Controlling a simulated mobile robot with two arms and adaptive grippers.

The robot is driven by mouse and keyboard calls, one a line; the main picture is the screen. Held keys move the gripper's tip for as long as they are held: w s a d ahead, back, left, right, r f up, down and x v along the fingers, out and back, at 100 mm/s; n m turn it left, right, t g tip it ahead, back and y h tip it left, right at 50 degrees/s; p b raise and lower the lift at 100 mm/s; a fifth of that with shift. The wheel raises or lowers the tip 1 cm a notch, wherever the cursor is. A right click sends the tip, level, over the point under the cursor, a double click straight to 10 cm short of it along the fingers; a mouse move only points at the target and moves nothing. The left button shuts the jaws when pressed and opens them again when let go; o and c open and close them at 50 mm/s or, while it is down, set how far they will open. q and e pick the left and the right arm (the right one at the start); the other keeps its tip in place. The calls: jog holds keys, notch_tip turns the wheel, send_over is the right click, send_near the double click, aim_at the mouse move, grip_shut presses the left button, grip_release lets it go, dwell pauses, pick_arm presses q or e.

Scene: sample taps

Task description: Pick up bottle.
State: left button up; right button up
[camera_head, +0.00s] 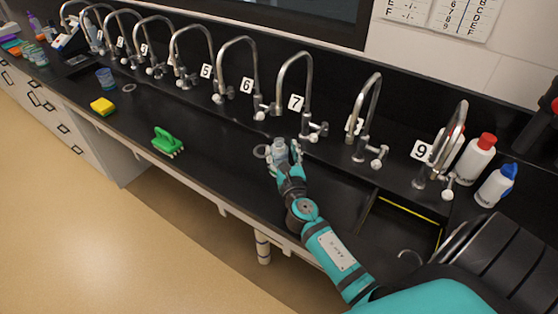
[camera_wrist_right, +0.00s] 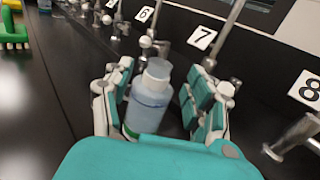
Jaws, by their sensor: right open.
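A clear, bluish bottle with a pale cap (camera_wrist_right: 150,95) stands upright on the black counter. In the right wrist view it is between the two open fingers of my right gripper (camera_wrist_right: 160,100), nearer the left finger, with a gap showing on the right. In the head view the bottle (camera_head: 280,150) is at the end of my right arm, below the tap labelled 7, and my right gripper (camera_head: 282,160) partly hides it. Whether the left finger touches the bottle I cannot tell. My left gripper is not in view.
A row of curved metal taps with number cards (camera_head: 297,102) lines the back of the counter. A green brush (camera_head: 167,142), a yellow sponge (camera_head: 102,107) and a blue cup (camera_head: 105,78) lie to the left. White bottles (camera_head: 476,160) and a sink edged in yellow (camera_head: 410,209) are at right.

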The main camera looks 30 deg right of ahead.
aim_at(280, 146)
jog(key=x, duration=0.4)
jog(key=shift+f, duration=0.15)
jog(key=shift+w, duration=0.2)
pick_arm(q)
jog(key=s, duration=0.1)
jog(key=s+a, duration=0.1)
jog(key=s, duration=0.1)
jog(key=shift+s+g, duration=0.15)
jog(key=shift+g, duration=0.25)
pick_arm(e)
jog(key=shift+s, duration=0.1)
jog(key=shift+c, duration=0.4)
